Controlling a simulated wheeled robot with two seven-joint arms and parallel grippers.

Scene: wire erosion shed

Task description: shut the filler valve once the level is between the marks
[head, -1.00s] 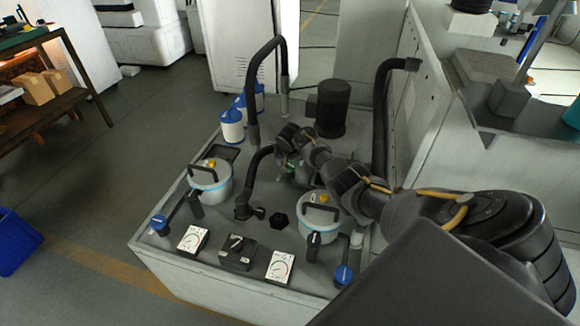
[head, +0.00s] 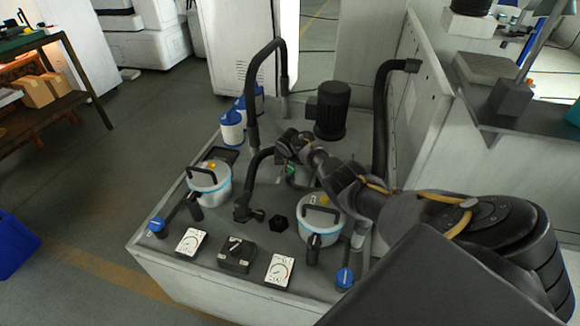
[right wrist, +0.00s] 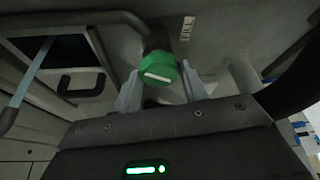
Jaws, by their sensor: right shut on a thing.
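A round green knob with a white bar on its face, apparently the filler valve (right wrist: 158,73), sits between the two pale fingers of my right gripper (right wrist: 160,88) in the right wrist view. The gripper is shut on it. In the head view my right gripper (head: 288,160) is at the middle of the machine's top deck, behind the right canister. Only a bit of green (head: 291,170) shows there, the rest hidden by the gripper and arm. I cannot make out a liquid level or its marks in either view. My left gripper is not in view.
The deck holds a left canister (head: 210,184), a right canister (head: 319,218), two dial gauges (head: 191,242) (head: 280,270), a black switch box (head: 237,254) and a dark motor (head: 332,109). Black hoses (head: 252,95) (head: 381,110) rise around the gripper. Open floor lies left.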

